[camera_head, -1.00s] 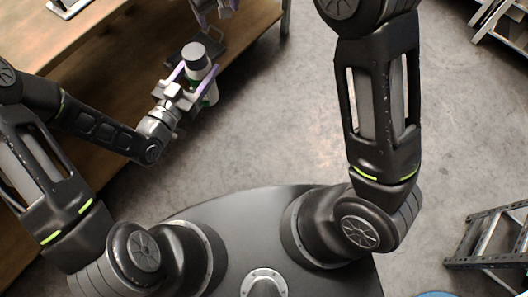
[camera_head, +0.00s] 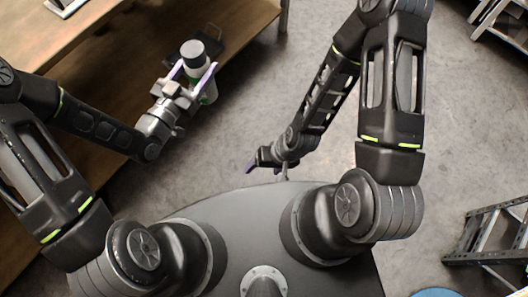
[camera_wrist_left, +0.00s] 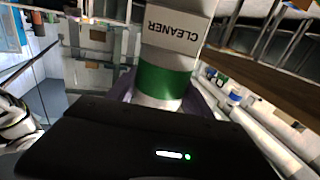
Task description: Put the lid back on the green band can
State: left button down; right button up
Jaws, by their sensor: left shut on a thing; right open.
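The green band can (camera_head: 195,66) is held up near the table's edge in the head view. My left gripper (camera_head: 193,74) is shut around the can's body. In the left wrist view the can (camera_wrist_left: 168,78) shows a green band and a "CLEANER" label, upside down; its top is out of frame. My right gripper (camera_head: 262,164) is open, apart from the can, above the floor near my base.
The wooden table (camera_head: 120,60) fills the upper left. A dark tray (camera_head: 232,38) lies at its edge just behind the can. Metal steps (camera_head: 490,235) stand at the right. The floor between the table and the steps is clear.

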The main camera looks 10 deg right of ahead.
pick_arm(q)
jog(key=shift+w+r, duration=0.1)
jog(key=shift+r, duration=0.05)
jog(key=w+a+r+n+t+y, duration=0.2)
jog(key=w+a+r+n+y, duration=0.1)
jog(key=a, duration=0.4)
jog(key=w+a+r+n+t+y, duration=0.2)
jog(key=w+a+r+n+y, duration=0.1)
jog(key=w+a+n+y, duration=0.2)
jog(key=w+a+y, duration=0.2)
jog(key=a+y, duration=0.1)
jog(key=shift+w+a+r+y, duration=0.2)
jog(key=shift+a+r+y, duration=0.05)
jog(key=shift+r+y, duration=0.1)
pick_arm(e)
jog(key=shift+c, duration=0.2)
